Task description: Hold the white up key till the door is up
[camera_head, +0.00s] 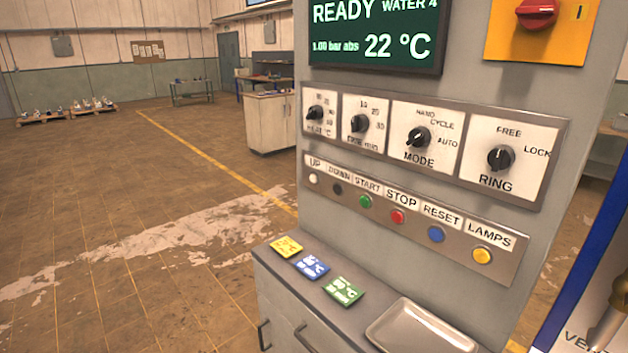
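The white UP key (314,179) is a small round button at the left end of the lower button row on the grey control panel. Nothing touches it. To its right are the black DOWN key (337,189), green START (365,201), red STOP (398,216), blue RESET (435,234) and yellow LAMPS (482,255) buttons. The chamber door is not clearly in view; a blue-edged part (590,260) marked with partly cut lettering shows at the right edge. My gripper is not in view.
The screen (375,35) reads READY and 22 °C. Several knobs sit above the buttons, with a red switch (537,13) at top right. Below, a ledge carries yellow, blue and green cards and a metal tray (422,330). Open floor lies to the left.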

